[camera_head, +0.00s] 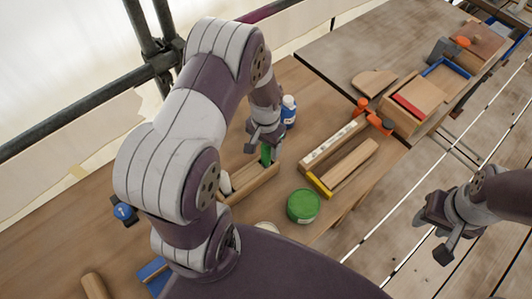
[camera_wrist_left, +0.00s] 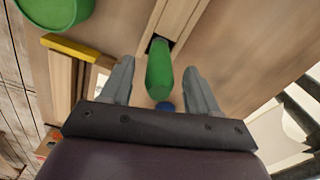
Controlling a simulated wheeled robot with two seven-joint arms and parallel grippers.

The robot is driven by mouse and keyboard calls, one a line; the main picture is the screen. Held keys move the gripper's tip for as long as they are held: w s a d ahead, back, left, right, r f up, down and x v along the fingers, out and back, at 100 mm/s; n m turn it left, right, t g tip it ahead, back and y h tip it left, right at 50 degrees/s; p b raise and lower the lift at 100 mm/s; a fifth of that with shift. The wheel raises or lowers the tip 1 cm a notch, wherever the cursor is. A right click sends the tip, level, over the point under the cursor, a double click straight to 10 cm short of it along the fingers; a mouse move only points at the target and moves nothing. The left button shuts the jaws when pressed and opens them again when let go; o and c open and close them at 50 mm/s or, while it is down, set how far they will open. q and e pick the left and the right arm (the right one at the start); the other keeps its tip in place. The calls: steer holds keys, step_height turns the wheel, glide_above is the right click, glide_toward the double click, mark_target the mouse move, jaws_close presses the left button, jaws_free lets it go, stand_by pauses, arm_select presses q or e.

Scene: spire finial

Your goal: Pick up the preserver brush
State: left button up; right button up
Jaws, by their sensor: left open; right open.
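The preserver brush, as far as I can tell, is the item with the green handle (camera_head: 266,153) standing up at the far end of a narrow wooden tray (camera_head: 262,183). Its green handle (camera_wrist_left: 159,72) also shows in the left wrist view, between the two fingers. Its lower end is hidden. My left gripper (camera_head: 265,141) is open around the handle, with a visible gap on both sides. My right gripper (camera_head: 438,228) is open and empty at the right, above the plank floor, away from the bench.
A green tin (camera_head: 303,206) stands right of the tray. A blue bottle with a white cap (camera_head: 288,111) is close behind my left gripper. A wooden box with a yellow end (camera_head: 320,184) and orange-handled tools (camera_head: 375,117) lie further right. Scaffold poles (camera_head: 90,102) run behind the bench.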

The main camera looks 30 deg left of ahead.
mark_target(266, 158)
arm_select(q)
step_height(266, 158, down, 2)
steer(key=shift+f, duration=0.25)
steer(key=shift+d+f, duration=0.1)
steer(key=shift+f, duration=0.1)
jaws_close()
arm_select(e)
steer(key=shift+r, duration=0.4)
steer(key=shift+d, duration=0.1)
